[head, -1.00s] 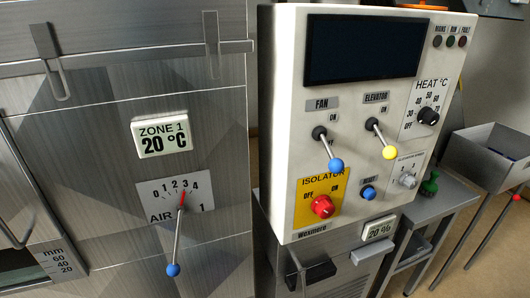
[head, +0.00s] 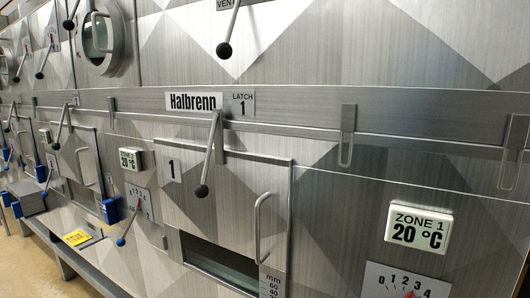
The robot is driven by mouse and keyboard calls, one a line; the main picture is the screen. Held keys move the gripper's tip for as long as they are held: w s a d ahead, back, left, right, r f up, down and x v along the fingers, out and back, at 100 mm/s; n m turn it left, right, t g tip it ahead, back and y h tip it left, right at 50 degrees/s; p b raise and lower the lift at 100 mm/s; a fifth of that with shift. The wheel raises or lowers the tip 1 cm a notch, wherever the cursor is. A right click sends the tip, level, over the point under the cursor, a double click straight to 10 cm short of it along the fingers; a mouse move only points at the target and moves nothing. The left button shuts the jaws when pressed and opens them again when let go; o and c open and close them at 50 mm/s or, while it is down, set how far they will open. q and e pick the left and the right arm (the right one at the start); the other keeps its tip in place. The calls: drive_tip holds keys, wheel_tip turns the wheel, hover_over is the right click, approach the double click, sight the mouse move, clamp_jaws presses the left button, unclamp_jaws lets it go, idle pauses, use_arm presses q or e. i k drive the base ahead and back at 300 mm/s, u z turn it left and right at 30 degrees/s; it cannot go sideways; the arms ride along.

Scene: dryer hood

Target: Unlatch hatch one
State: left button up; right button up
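Hatch one (head: 233,215) is a flat metal door marked "1" in the middle of the head view. It has an upright bar handle (head: 262,232) near its right edge. The latch lever (head: 210,152) hangs down in front of the upper part of the hatch, slightly tilted, with its black ball knob (head: 202,191) at the lower end. A "LATCH 1" plate (head: 243,104) is beside its upper end on the rail. A dark slot shows under the hatch, with a mm scale (head: 270,284) at its right. Neither of my grippers is in view.
The Zone 1 display (head: 418,228) reads 20 °C at the right, above the air dial (head: 405,282). Another lever with a black knob (head: 224,50) hangs above the rail. Further hatches, levers and a round porthole (head: 98,40) run off to the left. A yellow label (head: 77,238) lies low left.

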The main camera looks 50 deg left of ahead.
sight(201, 190)
drive_tip(key=u, duration=2.95)
drive_tip(key=k, duration=1)
drive_tip(key=z, duration=1.6)
drive_tip(key=i, duration=0.5)
drive_tip(key=u, duration=0.05)
